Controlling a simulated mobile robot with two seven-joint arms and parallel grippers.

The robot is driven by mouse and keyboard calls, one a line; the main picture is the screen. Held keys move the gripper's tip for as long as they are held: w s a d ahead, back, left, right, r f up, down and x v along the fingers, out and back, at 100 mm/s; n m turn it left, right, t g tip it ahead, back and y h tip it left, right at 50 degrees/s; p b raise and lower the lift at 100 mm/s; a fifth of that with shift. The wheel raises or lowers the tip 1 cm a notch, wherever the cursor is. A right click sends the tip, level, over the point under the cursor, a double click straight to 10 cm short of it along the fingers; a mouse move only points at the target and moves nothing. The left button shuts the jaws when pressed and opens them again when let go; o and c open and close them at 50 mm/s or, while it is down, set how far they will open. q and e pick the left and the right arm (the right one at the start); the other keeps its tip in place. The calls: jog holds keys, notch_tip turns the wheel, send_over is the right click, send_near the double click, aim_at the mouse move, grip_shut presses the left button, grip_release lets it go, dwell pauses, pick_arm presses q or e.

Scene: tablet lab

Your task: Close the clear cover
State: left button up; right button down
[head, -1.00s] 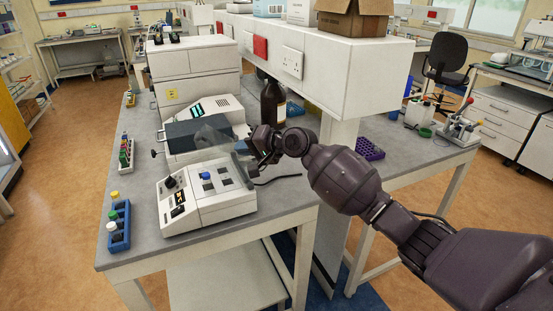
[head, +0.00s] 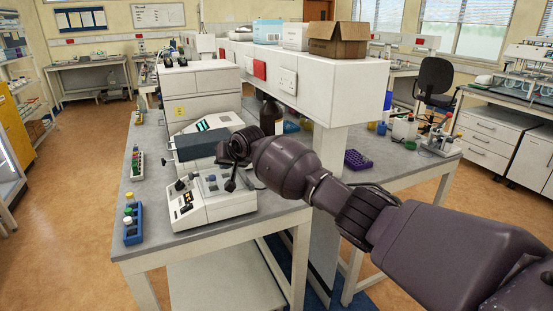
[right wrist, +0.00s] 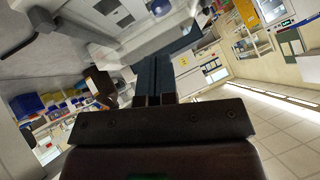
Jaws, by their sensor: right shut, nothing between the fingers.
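The white tablet-testing device (head: 221,210) sits near the front edge of the grey bench, with dark knobs and a small display on its left side. Its clear cover is hard to make out in the head view, and my gripper hides part of that area. In the right wrist view the closed dark fingers (right wrist: 154,82) are side by side, with the device (right wrist: 110,18) at the top of the picture. I cannot tell whether the fingers touch the cover. My left gripper is out of view.
A grey-lidded instrument (head: 202,145) stands just behind the device. A blue rack (head: 133,227) with capped vials is to its left. A brown bottle (head: 270,117) and the white overhead shelf unit (head: 330,88) stand behind my right arm.

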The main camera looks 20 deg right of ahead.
aim_at(213, 178)
jog(key=shift+a+f, duration=0.9)
jog(key=shift+a, duration=0.1)
jog(key=shift+a+f+p, duration=0.3)
jog(key=shift+a+f, duration=0.1)
jog(key=shift+f, duration=0.2)
jog(key=shift+a+f, duration=0.1)
jog(key=shift+f, duration=0.05)
jog(key=shift+s+f, duration=0.15)
jog(key=shift+f, duration=0.05)
jog(key=shift+a, duration=0.1)
